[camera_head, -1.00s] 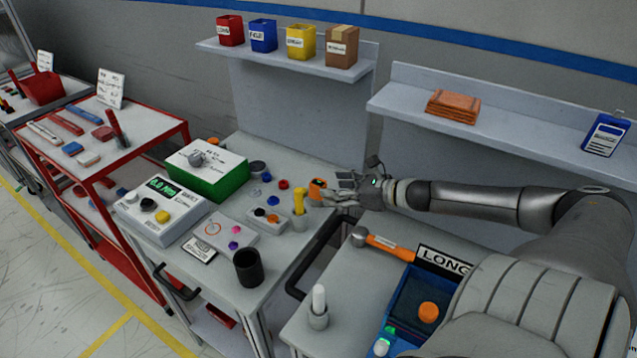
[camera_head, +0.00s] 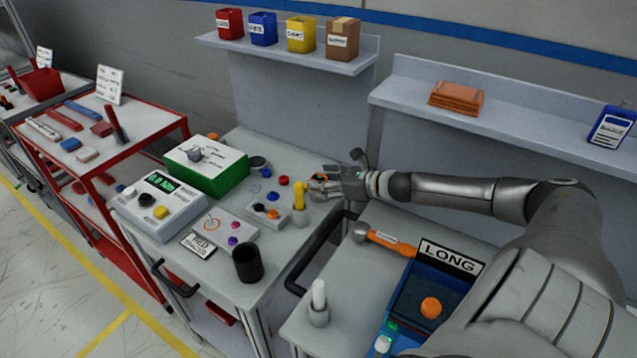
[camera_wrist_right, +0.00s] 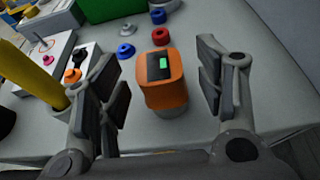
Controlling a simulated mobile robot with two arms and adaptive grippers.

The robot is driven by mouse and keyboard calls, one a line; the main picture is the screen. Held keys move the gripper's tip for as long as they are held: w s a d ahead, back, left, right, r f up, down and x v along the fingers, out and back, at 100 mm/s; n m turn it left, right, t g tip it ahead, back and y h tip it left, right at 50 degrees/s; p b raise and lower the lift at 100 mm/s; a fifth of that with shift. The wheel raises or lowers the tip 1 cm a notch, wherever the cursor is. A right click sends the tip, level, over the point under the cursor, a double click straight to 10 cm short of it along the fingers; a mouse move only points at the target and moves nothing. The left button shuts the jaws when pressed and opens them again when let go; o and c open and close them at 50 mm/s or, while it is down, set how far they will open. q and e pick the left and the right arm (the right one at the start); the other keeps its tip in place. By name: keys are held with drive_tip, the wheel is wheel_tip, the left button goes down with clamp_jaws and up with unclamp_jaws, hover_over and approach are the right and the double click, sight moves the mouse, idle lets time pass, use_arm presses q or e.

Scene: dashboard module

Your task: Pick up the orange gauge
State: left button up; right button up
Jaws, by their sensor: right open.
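The orange gauge (camera_wrist_right: 165,82) stands on the grey table in the right wrist view, a boxy orange body with a black face and a small green display. My right gripper (camera_wrist_right: 160,88) is open, with one finger on each side of the gauge and a gap visible on both sides. In the head view my right gripper (camera_head: 322,186) is at the table's right edge and hides most of the gauge. My left gripper is not in view.
A yellow-handled tool in a holder (camera_head: 299,205) stands close beside the right gripper. Red and blue knobs (camera_head: 284,181), a green box (camera_head: 205,170) and a black cup (camera_head: 247,263) share the table. An orange-handled hammer (camera_head: 385,240) lies on the nearer table.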

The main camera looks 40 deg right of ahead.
drive_tip(key=shift+x, duration=1.05)
drive_tip(key=c, duration=1.2)
